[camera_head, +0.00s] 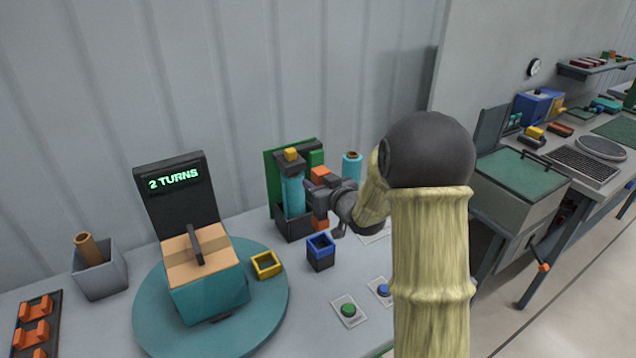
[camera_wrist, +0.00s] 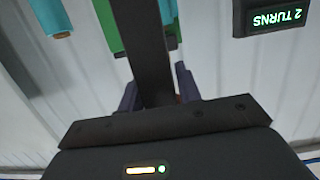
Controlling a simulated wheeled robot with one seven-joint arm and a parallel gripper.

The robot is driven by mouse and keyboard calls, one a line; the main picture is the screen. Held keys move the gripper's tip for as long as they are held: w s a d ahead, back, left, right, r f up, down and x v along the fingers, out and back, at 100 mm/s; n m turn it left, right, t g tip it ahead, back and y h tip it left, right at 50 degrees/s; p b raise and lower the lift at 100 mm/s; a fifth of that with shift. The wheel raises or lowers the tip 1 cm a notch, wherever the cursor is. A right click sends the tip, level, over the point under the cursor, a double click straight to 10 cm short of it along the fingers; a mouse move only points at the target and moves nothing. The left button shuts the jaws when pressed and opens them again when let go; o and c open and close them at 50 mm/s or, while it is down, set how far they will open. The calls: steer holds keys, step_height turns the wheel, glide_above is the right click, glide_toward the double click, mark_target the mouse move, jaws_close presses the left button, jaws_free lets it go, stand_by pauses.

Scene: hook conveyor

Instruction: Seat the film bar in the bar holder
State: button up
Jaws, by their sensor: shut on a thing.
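My gripper (camera_head: 318,198) is in front of the film station, beside a teal roll (camera_head: 292,192) on a dark stand. In the wrist view its purple-grey fingers (camera_wrist: 158,92) are shut on a long dark bar, which I take as the film bar (camera_wrist: 147,45); it runs up out of that picture. In the head view the bar cannot be told apart from the dark gripper and stand. A dark block-like base (camera_head: 294,227) under the roll may be the bar holder, but I cannot be sure. An orange block (camera_head: 320,174) shows just above the gripper.
A turntable (camera_head: 160,325) carries a teal-and-tan box (camera_head: 205,290) with a dark strip on top. A blue-rimmed cup (camera_head: 320,258) and a yellow square ring (camera_head: 266,265) stand nearby. Green (camera_head: 348,310) and blue buttons lie in front. A sign (camera_head: 174,180) reads "2 TURNS".

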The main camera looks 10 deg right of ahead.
steer(key=shift+f+b, duration=1.55)
steer(key=shift+f, duration=0.75)
steer(key=shift+f+b, duration=0.35)
steer(key=shift+b, duration=0.35)
steer(key=shift+f+b, duration=1.5)
steer(key=shift+f, duration=0.15)
stand_by(0.7)
steer(key=o, duration=1.3)
steer(key=shift+s, duration=0.1)
